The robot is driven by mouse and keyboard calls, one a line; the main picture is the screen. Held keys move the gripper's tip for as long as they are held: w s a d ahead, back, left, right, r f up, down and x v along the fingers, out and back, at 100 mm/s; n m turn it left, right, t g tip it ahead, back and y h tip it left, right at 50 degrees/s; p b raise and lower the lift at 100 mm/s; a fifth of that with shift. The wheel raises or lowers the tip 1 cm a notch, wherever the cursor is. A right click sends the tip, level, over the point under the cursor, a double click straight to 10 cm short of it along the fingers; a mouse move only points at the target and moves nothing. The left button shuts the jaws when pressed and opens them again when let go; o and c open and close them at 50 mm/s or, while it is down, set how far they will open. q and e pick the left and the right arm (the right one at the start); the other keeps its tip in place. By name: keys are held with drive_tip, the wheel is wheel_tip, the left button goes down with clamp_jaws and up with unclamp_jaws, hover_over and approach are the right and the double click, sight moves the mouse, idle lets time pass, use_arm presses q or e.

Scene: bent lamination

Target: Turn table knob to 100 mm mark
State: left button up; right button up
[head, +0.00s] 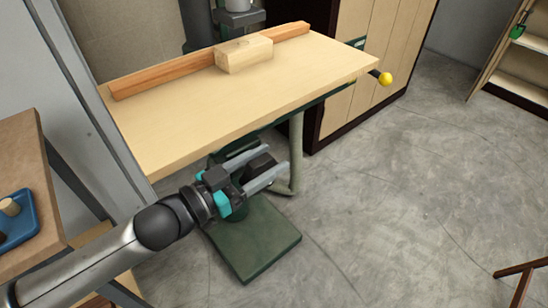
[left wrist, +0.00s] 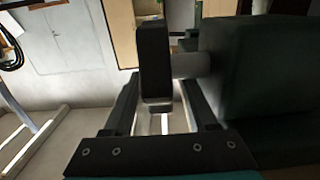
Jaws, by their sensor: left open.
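The drill-press table (head: 200,110) has a pale wooden top and stands at the upper left of the head view. My left gripper (head: 277,163) is open below its front edge. A black knob (head: 258,164) shows near the fingers in the head view. In the left wrist view the black knob (left wrist: 155,62) sits on a short grey shaft from a dark green block (left wrist: 255,70), ahead of and between the spread fingers (left wrist: 162,95). I cannot tell whether they touch it. A yellow ball (head: 385,79) is on a lever at the table's right end. No scale or 100 mm mark is readable.
A wooden fence (head: 160,75) with a pale block (head: 244,54) lies on the table. The green base plate (head: 255,240) is on the floor below my gripper. A side bench with a blue tray (head: 18,225) is at left.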

use_arm(q)
drive_tip(key=shift+x, duration=1.05)
drive_tip(key=shift+c, duration=0.4)
clamp_jaws()
